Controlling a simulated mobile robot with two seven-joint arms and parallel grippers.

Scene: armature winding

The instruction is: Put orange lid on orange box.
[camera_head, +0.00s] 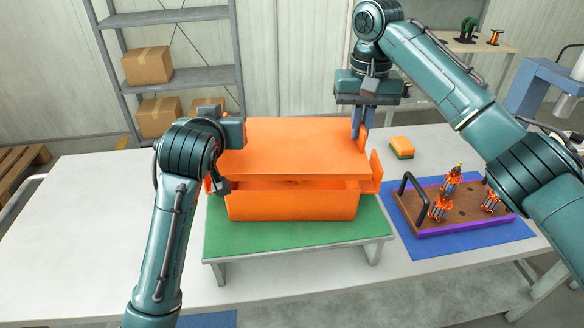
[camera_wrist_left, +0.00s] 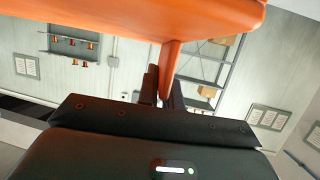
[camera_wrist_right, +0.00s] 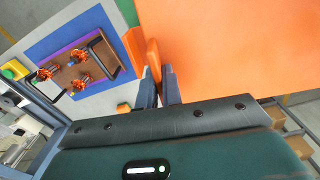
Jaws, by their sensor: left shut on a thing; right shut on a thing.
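The orange lid (camera_head: 295,148) lies flat over the orange box (camera_head: 290,206), with a dark gap showing between them along the front. The box stands on a green-topped stand (camera_head: 300,242). My right gripper (camera_head: 362,130) points down and is shut on the lid's right edge; the right wrist view shows the lid (camera_wrist_right: 230,50) beside its fingers (camera_wrist_right: 160,85). My left arm is at the lid's left side, its fingertips hidden in the head view. In the left wrist view its fingers (camera_wrist_left: 165,85) are shut on an orange tab under the lid (camera_wrist_left: 150,15).
Right of the stand, a brown tray (camera_head: 460,219) with a black handle and several orange-and-metal parts sits on a blue mat (camera_head: 420,246). An orange-and-green sponge-like block (camera_head: 402,147) lies behind it. The white table (camera_head: 80,240) is clear at left.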

